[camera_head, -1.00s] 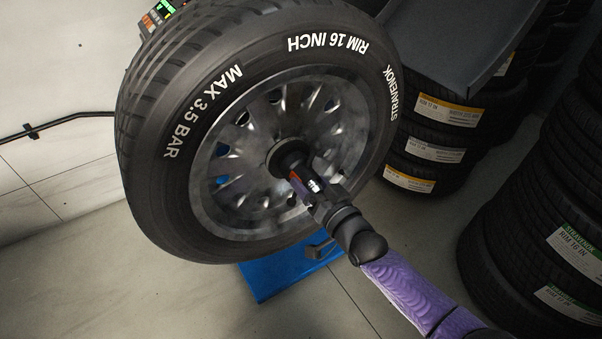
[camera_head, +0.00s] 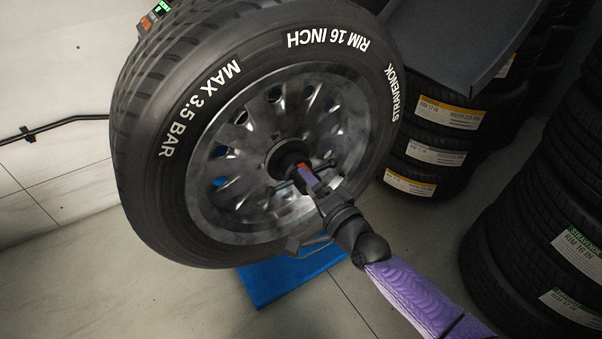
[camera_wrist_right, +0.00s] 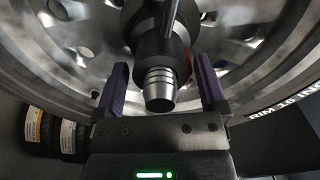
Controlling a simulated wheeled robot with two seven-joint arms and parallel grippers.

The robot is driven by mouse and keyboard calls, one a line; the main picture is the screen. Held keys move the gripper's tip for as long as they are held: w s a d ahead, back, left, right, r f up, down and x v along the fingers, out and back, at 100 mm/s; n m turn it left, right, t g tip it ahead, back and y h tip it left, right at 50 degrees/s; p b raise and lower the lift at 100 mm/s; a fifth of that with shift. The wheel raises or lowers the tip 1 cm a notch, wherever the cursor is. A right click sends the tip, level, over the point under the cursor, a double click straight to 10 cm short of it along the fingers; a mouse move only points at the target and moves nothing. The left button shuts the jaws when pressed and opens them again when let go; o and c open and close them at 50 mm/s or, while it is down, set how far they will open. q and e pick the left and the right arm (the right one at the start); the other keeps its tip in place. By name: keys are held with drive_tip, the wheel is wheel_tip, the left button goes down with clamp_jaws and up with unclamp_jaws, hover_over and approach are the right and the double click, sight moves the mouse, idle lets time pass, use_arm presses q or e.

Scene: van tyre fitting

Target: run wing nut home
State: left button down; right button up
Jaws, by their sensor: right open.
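The wing nut (camera_head: 287,158) is a dark round hub piece on the shaft at the centre of the wheel's rim (camera_head: 225,205). In the right wrist view the wing nut (camera_wrist_right: 160,45) shows as a dark cylinder with a metal rod sticking up, and a ringed metal shaft end (camera_wrist_right: 159,88) points toward me. My right gripper (camera_head: 308,176) is in front of the hub. In the wrist view its purple fingers (camera_wrist_right: 162,68) stand apart on either side of the shaft end and nut, with gaps visible. My left gripper is out of view.
The wheel carries a large black tyre (camera_head: 140,130). A blue base (camera_head: 280,280) is on the floor below it. Stacked tyres stand behind right (camera_head: 430,150) and at right (camera_head: 530,230). A dark panel (camera_head: 455,40) is at upper right. Floor at lower left is clear.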

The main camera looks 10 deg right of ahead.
drive_tip(key=n+p, duration=0.1)
drive_tip(key=n, duration=0.4)
drive_tip(key=shift+r, duration=0.2)
drive_tip(key=n, duration=0.2)
drive_tip(key=shift+n, duration=0.4)
drive_tip(key=n+p, duration=0.1)
drive_tip(key=n, duration=0.3)
drive_tip(key=shift+f+n, duration=0.1)
drive_tip(key=shift+n, duration=0.3)
drive_tip(key=shift+f+n, duration=0.1)
drive_tip(key=shift+n, duration=0.9)
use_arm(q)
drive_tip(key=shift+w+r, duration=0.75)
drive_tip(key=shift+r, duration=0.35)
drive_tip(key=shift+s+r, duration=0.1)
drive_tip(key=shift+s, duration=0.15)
use_arm(e)
drive_tip(key=shift+c, duration=0.3)
